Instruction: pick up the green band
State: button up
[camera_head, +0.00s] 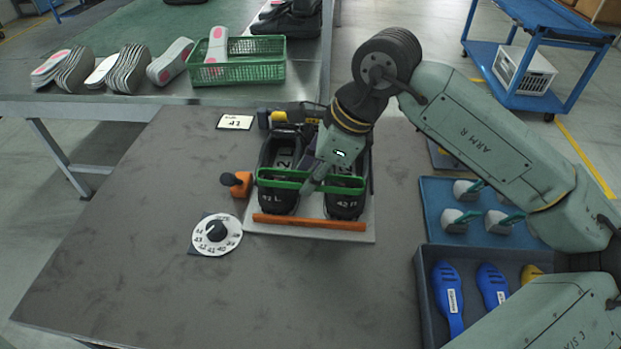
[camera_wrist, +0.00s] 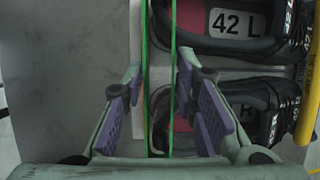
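The green band (camera_head: 277,184) is a thin loop stretched around the front ends of a pair of dark shoes, left (camera_head: 277,202) and right (camera_head: 345,206). In the wrist view the band (camera_wrist: 172,80) shows edge-on as two parallel green lines. My gripper (camera_head: 314,182) is low over the band between the two shoes. In the wrist view my gripper (camera_wrist: 160,68) is open, its fingers apart on either side of the green lines. Whether a finger touches the band I cannot tell. My gripper hides part of the band in the head view.
The shoes stand on a light tray (camera_head: 368,232) with an orange bar (camera_head: 310,222) along its front. An orange lever (camera_head: 238,184) and a numbered dial (camera_head: 228,240) are to the left. A blue mat (camera_head: 430,222) and dark bin (camera_head: 428,300) are right. The front-left table is clear.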

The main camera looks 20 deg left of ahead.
jog(key=c, duration=0.4)
jog(key=shift+r, duration=0.1)
